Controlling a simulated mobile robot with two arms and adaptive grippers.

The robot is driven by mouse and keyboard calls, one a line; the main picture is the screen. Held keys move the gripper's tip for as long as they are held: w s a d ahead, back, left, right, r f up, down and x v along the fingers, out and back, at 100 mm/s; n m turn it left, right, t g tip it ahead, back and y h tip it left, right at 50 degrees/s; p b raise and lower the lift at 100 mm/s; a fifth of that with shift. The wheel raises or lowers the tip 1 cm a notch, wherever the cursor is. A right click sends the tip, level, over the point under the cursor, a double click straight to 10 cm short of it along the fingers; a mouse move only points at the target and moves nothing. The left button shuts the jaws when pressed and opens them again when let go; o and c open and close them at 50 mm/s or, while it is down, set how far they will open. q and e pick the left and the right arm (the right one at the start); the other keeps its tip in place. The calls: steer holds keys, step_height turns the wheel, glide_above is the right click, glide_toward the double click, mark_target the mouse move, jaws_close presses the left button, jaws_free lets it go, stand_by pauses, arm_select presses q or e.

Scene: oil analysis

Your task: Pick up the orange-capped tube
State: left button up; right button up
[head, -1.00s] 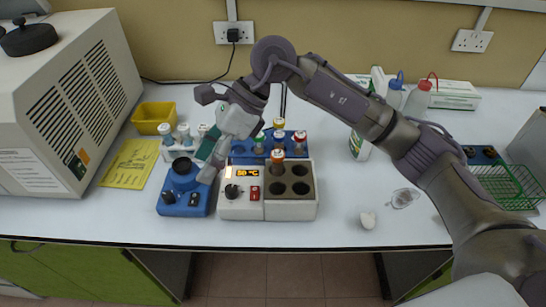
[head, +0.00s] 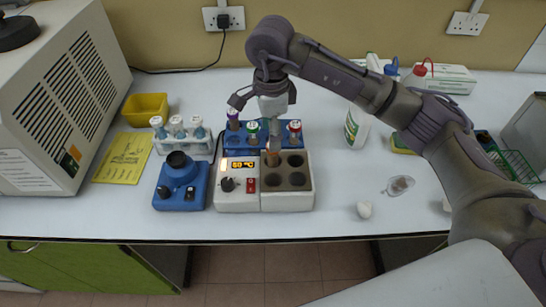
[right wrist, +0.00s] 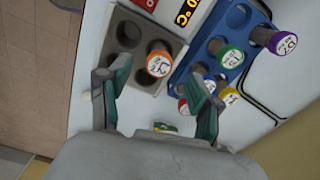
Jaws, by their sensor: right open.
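The orange-capped tube (right wrist: 159,62) stands in a corner hole of the heating block; its white-topped cap with an orange ring shows clearly in the right wrist view. In the head view only part of the tube (head: 272,158) shows, with its cap hidden behind my right gripper (head: 273,136). The right gripper comes down from above, fingers pointing at the block. In the right wrist view its two green-padded fingers (right wrist: 156,88) are spread wide and empty, with the tube lying ahead, in line with the gap between them. My left gripper is not in view.
The white heating block (head: 287,201) has several empty holes beside the tube. A blue rack (right wrist: 233,58) behind it holds tubes with purple, green, red and other caps. A blue mixer (head: 181,187) and a rack of white-capped bottles (head: 178,136) stand left.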

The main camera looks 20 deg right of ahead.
mark_target(273, 161)
steer(key=f, duration=0.1)
steer(key=f+p, duration=0.1)
steer(key=f, duration=0.1)
steer(key=f+p, duration=0.1)
steer(key=shift+d+f, duration=0.25)
steer(key=shift+d, duration=0.05)
steer(key=shift+f, duration=0.3)
jaws_close()
